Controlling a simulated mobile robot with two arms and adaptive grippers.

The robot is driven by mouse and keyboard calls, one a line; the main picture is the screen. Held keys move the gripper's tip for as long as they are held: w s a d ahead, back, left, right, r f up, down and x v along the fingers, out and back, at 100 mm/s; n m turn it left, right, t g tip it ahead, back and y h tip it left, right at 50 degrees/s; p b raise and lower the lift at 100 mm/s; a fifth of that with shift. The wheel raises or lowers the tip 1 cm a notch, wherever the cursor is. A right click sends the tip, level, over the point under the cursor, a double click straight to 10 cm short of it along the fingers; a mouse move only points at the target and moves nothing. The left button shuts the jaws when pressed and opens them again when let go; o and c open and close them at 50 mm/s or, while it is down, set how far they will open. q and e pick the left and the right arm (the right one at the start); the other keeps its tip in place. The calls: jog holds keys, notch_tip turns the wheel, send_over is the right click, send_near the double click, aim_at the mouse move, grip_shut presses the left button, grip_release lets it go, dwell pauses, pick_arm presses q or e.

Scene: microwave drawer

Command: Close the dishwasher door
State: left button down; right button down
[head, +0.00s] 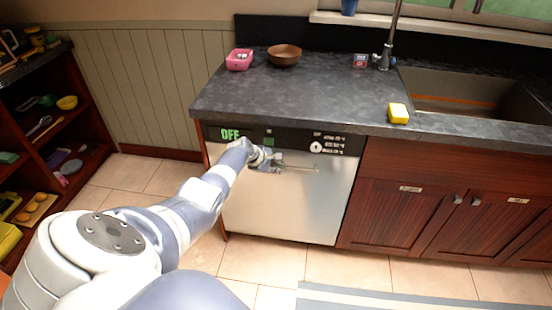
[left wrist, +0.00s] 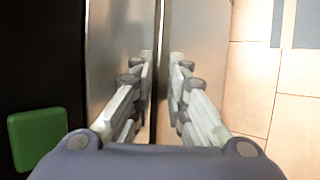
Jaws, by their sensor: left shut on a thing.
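The dishwasher stands under the dark counter, left of the wooden cabinets. Its silver door (head: 290,207) is upright and looks flush with the cabinet fronts; I cannot make out a gap. A black control panel with a green "OFF" display runs along its top. A thin horizontal handle bar (head: 305,169) crosses the upper door. My left gripper (head: 277,162) is at the left part of this handle. In the left wrist view, the fingers (left wrist: 161,75) are shut on the handle, one on each side, close to the door face. My right gripper is not in view.
The counter (head: 300,98) holds a pink container (head: 239,60), a brown bowl (head: 284,55) and a yellow sponge (head: 398,113) near the edge by the sink. A dark red shelf (head: 85,116) stands at the left. The tiled floor before the dishwasher is clear, with a rug (head: 400,300) at the right.

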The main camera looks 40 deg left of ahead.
pick_arm(q)
jog(key=shift+w+a+r+t, duration=0.15)
jog(key=shift+w+a+r, duration=0.2)
jog(key=shift+r, duration=0.15)
jog(key=shift+w+a+r+t, duration=0.2)
jog(key=shift+w+r, duration=0.1)
jog(key=shift+r, duration=0.2)
jog(key=c, duration=2)
grip_release()
jog(key=shift+w+f, duration=0.15)
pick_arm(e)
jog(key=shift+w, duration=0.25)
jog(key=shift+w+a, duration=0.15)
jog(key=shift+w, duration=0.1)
pick_arm(q)
jog(key=shift+a, duration=0.2)
jog(key=v, duration=1.1)
jog(key=shift+s+d+f, duration=0.15)
jog(key=shift+s+d, duration=0.3)
jog(key=shift+s, duration=0.1)
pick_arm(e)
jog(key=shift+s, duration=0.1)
